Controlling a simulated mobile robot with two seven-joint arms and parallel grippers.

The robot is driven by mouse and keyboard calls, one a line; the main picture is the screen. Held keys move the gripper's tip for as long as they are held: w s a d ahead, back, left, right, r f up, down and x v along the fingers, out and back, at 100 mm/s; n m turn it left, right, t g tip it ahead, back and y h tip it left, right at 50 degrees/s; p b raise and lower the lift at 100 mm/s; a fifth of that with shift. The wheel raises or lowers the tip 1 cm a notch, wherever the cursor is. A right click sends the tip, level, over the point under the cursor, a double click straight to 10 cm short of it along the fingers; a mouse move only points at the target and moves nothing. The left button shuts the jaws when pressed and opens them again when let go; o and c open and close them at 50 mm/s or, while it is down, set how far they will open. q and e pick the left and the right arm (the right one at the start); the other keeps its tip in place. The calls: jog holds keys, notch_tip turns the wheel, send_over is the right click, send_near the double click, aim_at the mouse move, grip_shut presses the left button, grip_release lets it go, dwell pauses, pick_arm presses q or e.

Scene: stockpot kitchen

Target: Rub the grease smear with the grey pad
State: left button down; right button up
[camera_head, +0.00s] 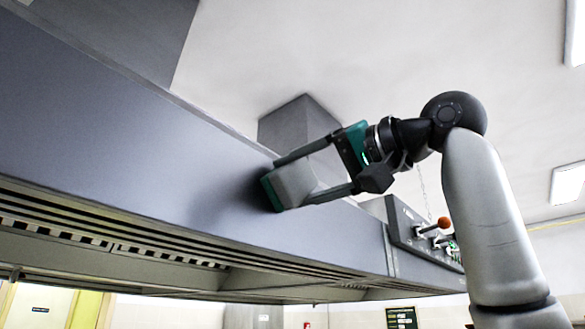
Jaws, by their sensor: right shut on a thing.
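My right gripper (291,182) is shut on the grey pad (297,186), one finger above it and one below. The pad is a pale grey block with a dark green layer on its left face. That face is at the front of the grey-blue extractor hood (130,150) and appears to touch it. A soft dark patch shows on the hood around and left of the pad. I cannot tell whether it is the grease smear or a shadow. Any part of the smear behind the pad is hidden. My left gripper is out of view.
A control panel (407,228) with an orange-red knob (444,223) is on the hood's right end, below my right arm. A grey duct (298,128) rises behind the hood to the ceiling. The hood's slotted underside (110,240) runs along the lower left.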

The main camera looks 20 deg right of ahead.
aim_at(316, 188)
jog(key=shift+w+d+p, duration=0.25)
jog(key=shift+w+d, duration=0.25)
jog(key=shift+d, duration=0.35)
jog(key=shift+w+d+p, duration=0.25)
jog(key=shift+w+d, duration=0.25)
jog(key=shift+d, duration=0.3)
jog(key=shift+s+d, duration=0.25)
jog(key=shift+s, duration=0.3)
jog(key=shift+b+v, duration=0.55)
jog(key=shift+v, duration=1.85)
jog(key=v, duration=0.3)
